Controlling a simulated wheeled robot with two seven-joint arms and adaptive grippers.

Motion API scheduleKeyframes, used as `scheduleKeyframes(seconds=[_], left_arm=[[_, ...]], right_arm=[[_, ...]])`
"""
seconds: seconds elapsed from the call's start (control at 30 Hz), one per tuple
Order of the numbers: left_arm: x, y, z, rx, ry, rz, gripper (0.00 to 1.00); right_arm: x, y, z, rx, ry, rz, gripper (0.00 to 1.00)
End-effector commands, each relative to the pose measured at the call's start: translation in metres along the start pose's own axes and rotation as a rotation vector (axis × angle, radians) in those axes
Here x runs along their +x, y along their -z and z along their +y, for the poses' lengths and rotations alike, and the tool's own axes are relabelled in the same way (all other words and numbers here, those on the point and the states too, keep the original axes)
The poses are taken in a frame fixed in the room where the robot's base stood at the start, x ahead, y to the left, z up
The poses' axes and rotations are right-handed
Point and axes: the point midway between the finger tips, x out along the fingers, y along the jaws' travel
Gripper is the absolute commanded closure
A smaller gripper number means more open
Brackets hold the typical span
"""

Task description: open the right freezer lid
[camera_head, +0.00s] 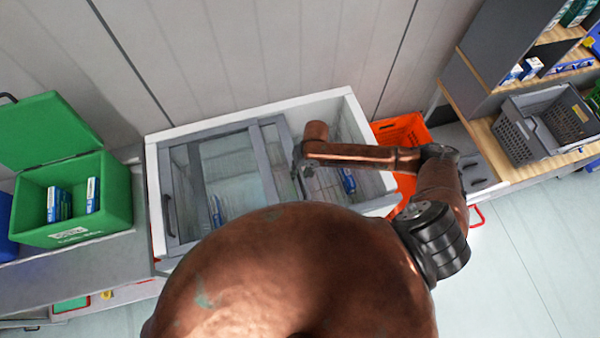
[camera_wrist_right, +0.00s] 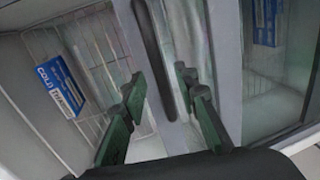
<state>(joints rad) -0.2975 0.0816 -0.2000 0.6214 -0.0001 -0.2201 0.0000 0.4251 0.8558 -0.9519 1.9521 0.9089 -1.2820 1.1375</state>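The white-rimmed freezer (camera_head: 240,110) stands against the wall. The right lid (camera_head: 268,160), a grey-framed glass panel, appears slid left, overlapping the left lid (camera_head: 178,190). The freezer's right end looks uncovered, with a blue box (camera_head: 348,181) inside. My right gripper (camera_head: 297,165) is by the right lid's frame, partly hidden by its arm. In the right wrist view, its green fingers (camera_wrist_right: 160,97) are open, one on each side of the dark lid handle (camera_wrist_right: 153,50), with gaps showing. Contact cannot be told. My left gripper is not in view.
A green bin (camera_head: 75,205) with its lid up stands on the left counter. An orange tote (camera_head: 403,132) is right of the freezer. A grey crate (camera_head: 545,125) sits on the wooden shelf at right. In the wrist view, a blue box (camera_wrist_right: 60,85) lies in a wire basket.

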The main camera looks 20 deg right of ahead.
Motion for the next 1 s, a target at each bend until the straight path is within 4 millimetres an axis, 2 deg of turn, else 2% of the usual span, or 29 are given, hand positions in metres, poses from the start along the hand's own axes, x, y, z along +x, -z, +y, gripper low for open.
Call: scheduleKeyframes(seconds=[0.23, 0.37, 0.47, 0.8, 1.0], left_arm=[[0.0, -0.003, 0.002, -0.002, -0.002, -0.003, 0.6], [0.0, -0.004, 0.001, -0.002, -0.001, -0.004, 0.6], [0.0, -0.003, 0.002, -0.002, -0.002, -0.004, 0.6], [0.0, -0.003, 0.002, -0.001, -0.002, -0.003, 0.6], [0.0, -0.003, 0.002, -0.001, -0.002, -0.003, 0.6]], right_arm=[[0.0, 0.0, 0.0, 0.0, -0.001, 0.0, 0.71], [-0.009, 0.0, 0.0, -0.001, 0.0, 0.001, 0.71], [-0.024, 0.001, 0.0, -0.001, 0.0, 0.002, 0.71], [-0.093, 0.001, 0.0, -0.002, -0.001, 0.002, 0.71], [-0.115, 0.001, 0.0, 0.0, -0.001, 0.001, 0.71]])
